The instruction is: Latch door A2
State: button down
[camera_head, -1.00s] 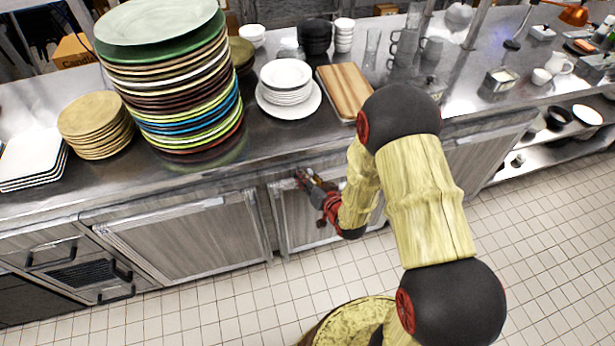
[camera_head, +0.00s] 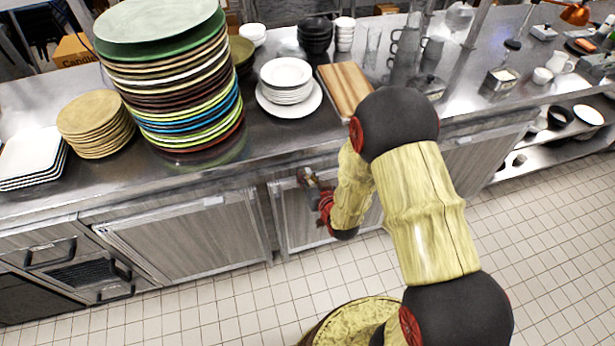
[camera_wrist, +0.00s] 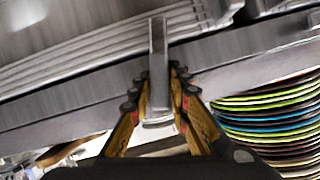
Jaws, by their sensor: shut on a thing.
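My gripper (camera_head: 313,183) is at the upper left of a grey cabinet door (camera_head: 298,218) under the counter, partly hidden by my arm. In the wrist view my gripper (camera_wrist: 160,88) has its two fingers closed on a grey metal latch handle (camera_wrist: 158,45), one finger on each side. The handle stands across the door's top edge and the counter front in that view. No label reading A2 is legible. Whether the latch is engaged cannot be told.
Another cabinet door (camera_head: 190,240) is to the left, with drawers (camera_head: 70,262) beyond. The steel counter (camera_head: 200,183) above bears a tall plate stack (camera_head: 180,90), small white plates (camera_head: 287,85) and a wooden board (camera_head: 346,88). The tiled floor (camera_head: 230,300) in front is clear.

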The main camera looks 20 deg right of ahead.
jog(key=shift+a+n+h+b, duration=0.35)
jog(key=shift+n+h+b, duration=0.3)
jog(key=shift+n, duration=0.45)
jog(key=c, duration=1.8)
grip_release()
jog(key=shift+c, duration=0.2)
jog(key=shift+o, duration=0.6)
jog(key=v, duration=1.2)
